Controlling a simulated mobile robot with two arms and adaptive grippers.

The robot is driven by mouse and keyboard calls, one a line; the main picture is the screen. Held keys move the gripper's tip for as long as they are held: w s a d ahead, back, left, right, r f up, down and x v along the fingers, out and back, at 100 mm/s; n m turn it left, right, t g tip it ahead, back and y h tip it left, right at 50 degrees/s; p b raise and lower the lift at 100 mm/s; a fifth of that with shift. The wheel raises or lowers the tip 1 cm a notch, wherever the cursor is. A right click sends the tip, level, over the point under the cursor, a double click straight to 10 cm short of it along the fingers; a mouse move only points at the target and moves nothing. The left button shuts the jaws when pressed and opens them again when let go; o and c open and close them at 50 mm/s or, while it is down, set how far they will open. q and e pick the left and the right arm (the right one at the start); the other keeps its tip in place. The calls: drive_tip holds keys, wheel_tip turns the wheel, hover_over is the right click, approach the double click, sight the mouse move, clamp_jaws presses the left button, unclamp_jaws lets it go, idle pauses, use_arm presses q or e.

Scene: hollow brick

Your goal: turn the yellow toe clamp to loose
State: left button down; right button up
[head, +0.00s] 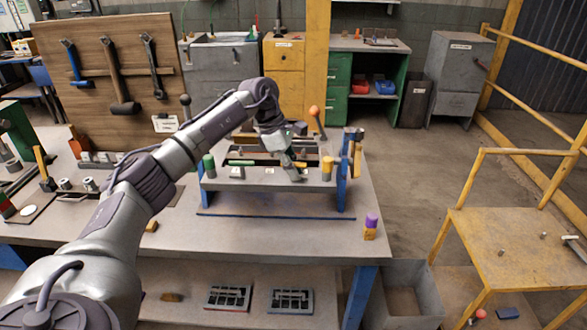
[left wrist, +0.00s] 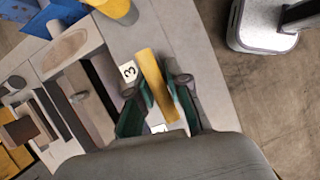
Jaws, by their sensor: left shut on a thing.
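The fixture (head: 270,186) with blue end posts stands on the workbench. In the left wrist view the yellow toe clamp (left wrist: 153,75) is a narrow yellow bar beside a white label marked 3 (left wrist: 128,72). My left gripper (head: 295,172) reaches down onto the front rail of the fixture. In the left wrist view its two dark green fingers (left wrist: 160,105) are shut on the yellow bar, one on each side. In the head view the gripper mostly hides this clamp. My right gripper is in neither view.
On the same rail stand a yellow cylinder (head: 327,168) just right of my gripper and a green cylinder (head: 208,166) at the left end. An orange-knobbed lever (head: 315,116) rises behind. A purple-topped block (head: 371,225) sits at the right bench edge. The front bench top is mostly clear.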

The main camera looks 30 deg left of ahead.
use_arm(q)
drive_tip(key=shift+w+a+r+m, duration=0.1)
drive_tip(key=shift+w+r+m, duration=0.05)
drive_tip(key=shift+r+m, duration=0.15)
drive_tip(key=c, duration=1.4)
unclamp_jaws()
drive_tip(key=shift+o, duration=1.3)
drive_tip(key=shift+f, duration=0.2)
drive_tip(key=v, duration=1.2)
